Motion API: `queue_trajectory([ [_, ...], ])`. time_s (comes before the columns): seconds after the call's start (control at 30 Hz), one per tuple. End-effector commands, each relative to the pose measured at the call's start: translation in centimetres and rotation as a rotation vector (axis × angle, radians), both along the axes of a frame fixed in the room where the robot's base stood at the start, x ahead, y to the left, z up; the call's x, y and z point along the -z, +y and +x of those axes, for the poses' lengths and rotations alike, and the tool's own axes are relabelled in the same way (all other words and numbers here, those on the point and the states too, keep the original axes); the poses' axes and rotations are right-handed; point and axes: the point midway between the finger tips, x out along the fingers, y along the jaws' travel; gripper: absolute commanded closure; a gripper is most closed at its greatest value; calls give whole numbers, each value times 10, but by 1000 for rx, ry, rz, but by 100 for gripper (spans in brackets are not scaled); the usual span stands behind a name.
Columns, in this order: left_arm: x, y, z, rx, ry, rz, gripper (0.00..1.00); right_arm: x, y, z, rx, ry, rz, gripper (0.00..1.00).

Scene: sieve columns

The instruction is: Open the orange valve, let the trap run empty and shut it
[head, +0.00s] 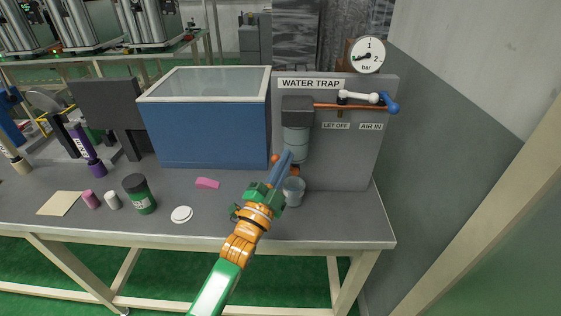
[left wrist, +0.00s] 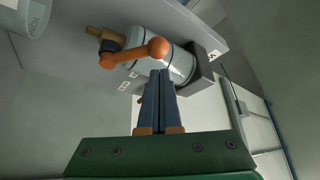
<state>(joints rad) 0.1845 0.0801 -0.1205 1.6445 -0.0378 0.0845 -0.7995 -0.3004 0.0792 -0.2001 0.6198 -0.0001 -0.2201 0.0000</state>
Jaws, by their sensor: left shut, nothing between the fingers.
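The water trap, a grey bowl (head: 296,141) under a dark head, hangs on a grey panel labelled WATER TRAP. The orange valve lever (left wrist: 130,55) sits at its lower end beside a brass outlet (left wrist: 100,34), with a ball on one end. In the head view the orange ball (head: 275,158) shows left of my fingers. My left gripper (head: 287,156) is shut and empty, its fingertips (left wrist: 160,74) close to the ball end; contact is unclear. A clear cup (head: 293,193) stands on the bench below the trap and shows in the left wrist view (left wrist: 28,17). My right gripper is out of view.
A blue box (head: 205,135) with a glazed top stands left of the panel. A gauge (head: 368,55), copper pipe, white lever (head: 358,97) and blue lever (head: 390,103) are at the upper right.

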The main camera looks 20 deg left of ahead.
Motion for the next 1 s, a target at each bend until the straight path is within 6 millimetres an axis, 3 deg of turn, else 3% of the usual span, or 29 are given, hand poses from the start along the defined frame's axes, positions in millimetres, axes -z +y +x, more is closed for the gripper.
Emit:
queue_trajectory([
  [0.2, 8, 10, -1, 0, 1, 0, 100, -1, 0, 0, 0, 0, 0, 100],
  [1.0, 13, 13, -2, 0, -24, -89, 100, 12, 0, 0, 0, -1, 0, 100],
])
